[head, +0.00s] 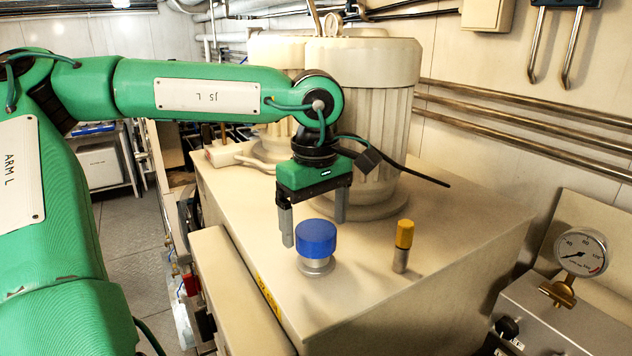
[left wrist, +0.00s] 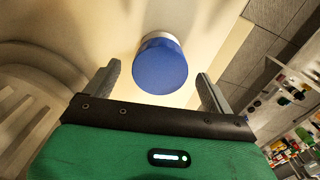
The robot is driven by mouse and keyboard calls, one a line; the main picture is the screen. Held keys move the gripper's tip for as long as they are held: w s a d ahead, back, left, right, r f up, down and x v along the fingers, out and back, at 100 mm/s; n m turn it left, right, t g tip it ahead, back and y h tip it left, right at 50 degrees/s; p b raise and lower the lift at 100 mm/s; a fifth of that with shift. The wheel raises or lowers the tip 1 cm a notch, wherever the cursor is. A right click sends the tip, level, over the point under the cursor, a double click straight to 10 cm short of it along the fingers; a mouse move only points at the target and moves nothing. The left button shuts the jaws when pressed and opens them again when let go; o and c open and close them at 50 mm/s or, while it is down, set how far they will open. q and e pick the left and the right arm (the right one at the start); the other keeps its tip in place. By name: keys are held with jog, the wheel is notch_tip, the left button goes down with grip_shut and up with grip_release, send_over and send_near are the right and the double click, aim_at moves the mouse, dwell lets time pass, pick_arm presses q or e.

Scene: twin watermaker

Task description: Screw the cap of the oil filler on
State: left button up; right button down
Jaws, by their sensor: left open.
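The blue cap (head: 316,238) sits on the grey filler neck (head: 316,265) on top of the beige housing. It looks level; how tightly it sits cannot be told. In the left wrist view the blue cap (left wrist: 161,66) lies ahead of the fingertips, roughly midway between them, with a rim of the neck showing behind it. My left gripper (head: 314,228) is open and empty, pointing down just behind and above the cap. Its fingers also show apart in the left wrist view (left wrist: 160,82). My right gripper is in neither view.
A yellow-topped dipstick (head: 404,234) stands on the housing (head: 440,250) to the right of the cap. A large ribbed motor (head: 365,120) rises close behind my left gripper. A pressure gauge (head: 580,252) is at the far right. The housing top between cap and dipstick is clear.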

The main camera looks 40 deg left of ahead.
pick_arm(q)
jog(key=shift+f, duration=1.05)
jog(key=c, duration=1)
jog(key=shift+o, duration=1.4)
jog(key=c, duration=0.9)
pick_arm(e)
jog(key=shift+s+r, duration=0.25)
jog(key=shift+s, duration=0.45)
